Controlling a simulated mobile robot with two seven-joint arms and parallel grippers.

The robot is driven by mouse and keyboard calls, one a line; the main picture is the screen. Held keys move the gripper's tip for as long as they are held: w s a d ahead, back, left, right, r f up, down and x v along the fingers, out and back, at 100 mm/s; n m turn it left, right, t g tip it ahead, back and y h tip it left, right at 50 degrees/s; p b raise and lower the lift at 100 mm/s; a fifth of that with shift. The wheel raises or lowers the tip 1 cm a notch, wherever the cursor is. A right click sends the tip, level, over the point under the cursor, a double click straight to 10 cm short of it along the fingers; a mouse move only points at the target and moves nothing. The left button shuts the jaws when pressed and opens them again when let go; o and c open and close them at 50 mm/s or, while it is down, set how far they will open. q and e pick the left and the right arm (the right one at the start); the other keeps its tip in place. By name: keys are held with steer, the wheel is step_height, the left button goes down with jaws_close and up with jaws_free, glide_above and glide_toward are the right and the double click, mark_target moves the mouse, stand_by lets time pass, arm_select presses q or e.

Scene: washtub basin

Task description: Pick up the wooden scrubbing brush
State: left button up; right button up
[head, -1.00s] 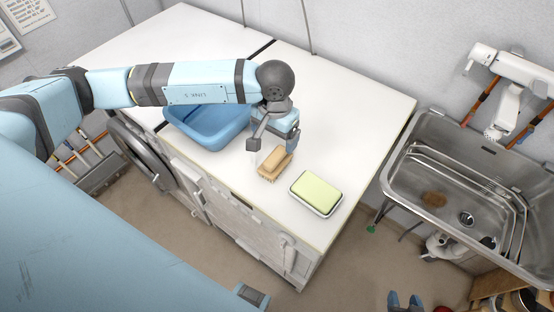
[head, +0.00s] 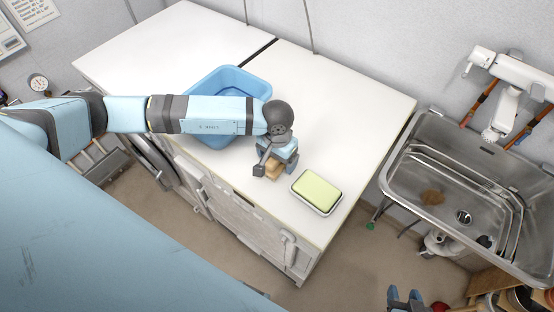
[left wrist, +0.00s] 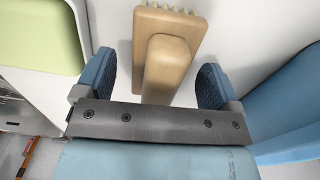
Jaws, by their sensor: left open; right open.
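The wooden scrubbing brush (head: 273,174) lies on the white worktop near its front edge, mostly hidden by my left gripper (head: 276,167) in the head view. In the left wrist view, the brush (left wrist: 165,68) shows its tan handle block between the two blue fingers of my left gripper (left wrist: 154,78), with bristles at its far end. Gaps show on both sides, so the fingers appear apart from it. My left gripper is open above and around the handle. My right gripper (head: 405,298) is open and empty at the bottom edge of the head view, away from the brush.
A green sponge in a white dish (head: 317,191) lies close to the right of the brush. A blue basin (head: 226,80) stands behind and left, partly under my left arm. A steel sink (head: 455,180) is at the right. The worktop's back is clear.

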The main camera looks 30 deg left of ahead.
arm_select(q)
steer(key=c, duration=1.1)
steer(key=shift+o, duration=0.2)
steer(key=shift+r, duration=0.15)
step_height(320, 180, up, 20)
steer(key=b, duration=0.3)
steer(key=o, duration=0.4)
steer(key=shift+c, duration=1.3)
steer(key=shift+f, duration=0.25)
